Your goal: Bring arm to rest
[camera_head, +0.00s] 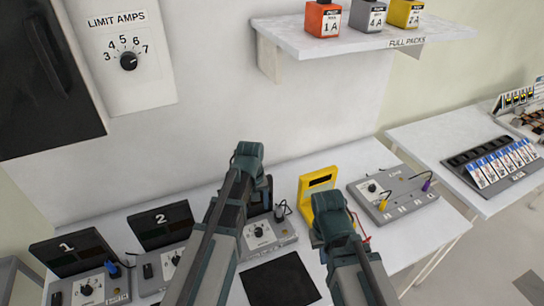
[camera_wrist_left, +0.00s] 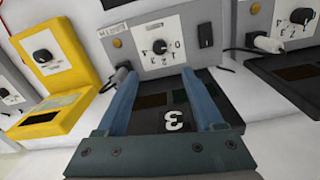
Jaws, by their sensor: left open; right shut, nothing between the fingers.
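My left gripper (camera_head: 262,192) hangs over the third station, with its arm crossing in front of it in the head view. In the left wrist view its two blue fingers (camera_wrist_left: 162,105) are spread apart, with nothing held between them. Behind them is a dark panel (camera_wrist_left: 172,122) marked 3, seen upside down, and a grey control box (camera_wrist_left: 150,45) with a dial. I cannot tell whether the fingers touch the panel. My right gripper (camera_head: 335,222) is in front of the yellow meter (camera_head: 318,184); its fingertips are mostly hidden, and it is shut and empty.
Stations 1 (camera_head: 66,250) and 2 (camera_head: 160,224) stand to the left on the white bench. A dark mat (camera_head: 280,280) lies in front. A grey box with cables (camera_head: 398,200) stands right. A shelf (camera_head: 350,42) with packs and a dark cabinet (camera_head: 45,70) are above.

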